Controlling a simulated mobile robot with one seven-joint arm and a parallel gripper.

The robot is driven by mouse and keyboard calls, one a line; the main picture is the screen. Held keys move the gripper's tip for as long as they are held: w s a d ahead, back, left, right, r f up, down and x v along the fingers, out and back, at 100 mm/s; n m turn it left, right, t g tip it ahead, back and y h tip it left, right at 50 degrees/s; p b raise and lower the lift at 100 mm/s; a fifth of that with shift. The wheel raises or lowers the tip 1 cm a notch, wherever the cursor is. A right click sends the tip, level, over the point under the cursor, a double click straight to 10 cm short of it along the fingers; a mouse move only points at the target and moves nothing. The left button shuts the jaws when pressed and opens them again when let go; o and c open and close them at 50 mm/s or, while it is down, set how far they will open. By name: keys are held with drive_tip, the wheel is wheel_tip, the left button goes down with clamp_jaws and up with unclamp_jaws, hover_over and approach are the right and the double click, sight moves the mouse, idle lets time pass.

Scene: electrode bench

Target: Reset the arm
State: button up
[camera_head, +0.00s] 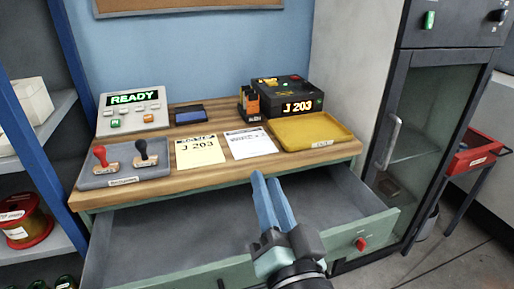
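My gripper (265,178) has two light blue fingers that point up and away, over the open drawer in front of the bench. The fingers lie close side by side, and from this angle I cannot tell if a gap separates the tips. Nothing shows held between them. The gripper looks apart from the things on the bench top.
The drawer (160,235) stands pulled out below the bench top; its visible floor looks bare. On the bench are a grey tray (94,180) with two stamps, a yellow tray (318,137), papers (200,150) and a J 203 device (268,98). A glass-doored cabinet (425,110) stands right.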

drive_tip(key=s+r+n+t+h+p, duration=0.1)
drive_tip(key=r+p, duration=0.5)
drive_tip(key=r, duration=1)
drive_tip(key=s+a+r+n+t+h+p, duration=0.1)
drive_tip(key=s+r+t+p, duration=0.3)
drive_tip(key=r, duration=1.2)
drive_tip(key=s+r+n+t+h+p, duration=0.2)
drive_tip(key=r+p, duration=0.6)
drive_tip(key=r, duration=0.8)
drive_tip(key=shift+s+a+n+t, duration=0.4)
drive_tip(key=shift+s+n+t, duration=0.2)
drive_tip(key=shift+s, duration=0.15)
drive_tip(key=shift+a, duration=0.1)
